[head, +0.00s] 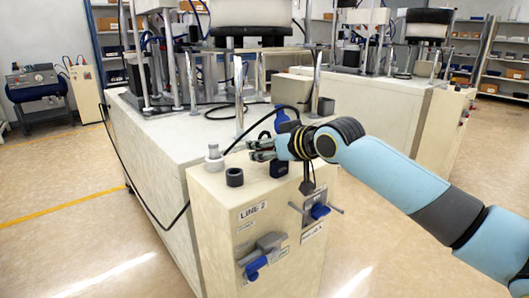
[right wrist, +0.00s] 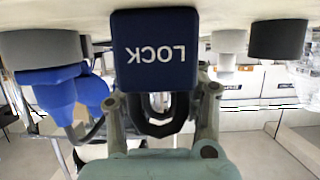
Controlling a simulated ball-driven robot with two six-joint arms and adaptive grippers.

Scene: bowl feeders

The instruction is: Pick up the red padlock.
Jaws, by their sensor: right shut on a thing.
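I see no red padlock in either view. A blue padlock (right wrist: 155,48) with white "LOCK" lettering fills the upper middle of the right wrist view, lettering upside down. Its dark shackle (right wrist: 160,122) points toward my right gripper. In the head view the padlock (head: 279,169) shows small and dark blue at the top of the cream cabinet, just below my right gripper (head: 262,150). In the right wrist view my right gripper (right wrist: 163,108) has its fingers on either side of the padlock and is shut on it. Whether the padlock touches the cabinet top is unclear. My left gripper is out of view.
The cream cabinet (head: 225,212) carries a white-grey post (head: 214,157) and a dark cylinder (head: 235,177) left of the gripper. A black cable arches close behind the gripper.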

